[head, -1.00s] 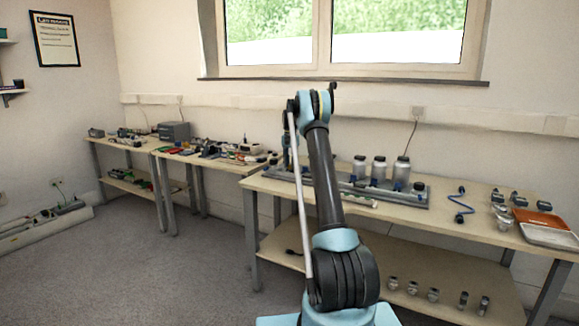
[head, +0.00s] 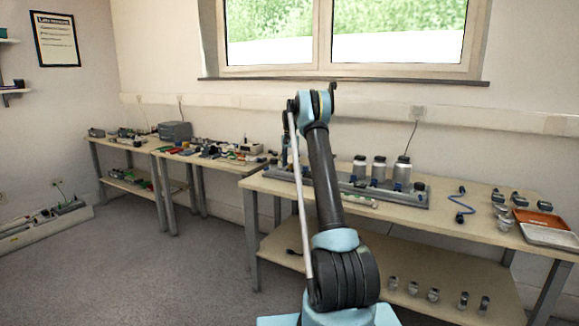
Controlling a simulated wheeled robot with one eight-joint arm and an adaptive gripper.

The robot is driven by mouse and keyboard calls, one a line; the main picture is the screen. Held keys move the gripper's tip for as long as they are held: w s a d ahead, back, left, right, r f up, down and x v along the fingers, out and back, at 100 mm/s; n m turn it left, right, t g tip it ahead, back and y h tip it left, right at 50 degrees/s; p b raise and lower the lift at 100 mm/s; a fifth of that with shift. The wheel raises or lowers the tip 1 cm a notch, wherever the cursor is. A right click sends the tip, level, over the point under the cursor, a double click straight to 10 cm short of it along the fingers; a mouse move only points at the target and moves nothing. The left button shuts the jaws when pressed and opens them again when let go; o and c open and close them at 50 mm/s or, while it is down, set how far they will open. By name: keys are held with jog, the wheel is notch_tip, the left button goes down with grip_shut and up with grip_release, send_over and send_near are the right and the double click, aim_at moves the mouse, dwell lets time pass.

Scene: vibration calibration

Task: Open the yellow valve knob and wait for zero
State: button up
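I cannot make out a yellow valve knob or any zero readout in the head view. A grey rack (head: 412,202) lies along the right-hand bench, with several dark-capped metal bottles, such as this bottle (head: 402,172), standing on it. My arm reaches up and forward in front of the rack's left part and hides some of it. My gripper is not visible; the far end of my arm is behind its upper joint, near the rack's left end.
More cluttered benches stand at the left. The floor (head: 170,275) at left is clear.

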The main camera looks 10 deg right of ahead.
notch_tip(320, 180, up, 12)
dwell(0.7)
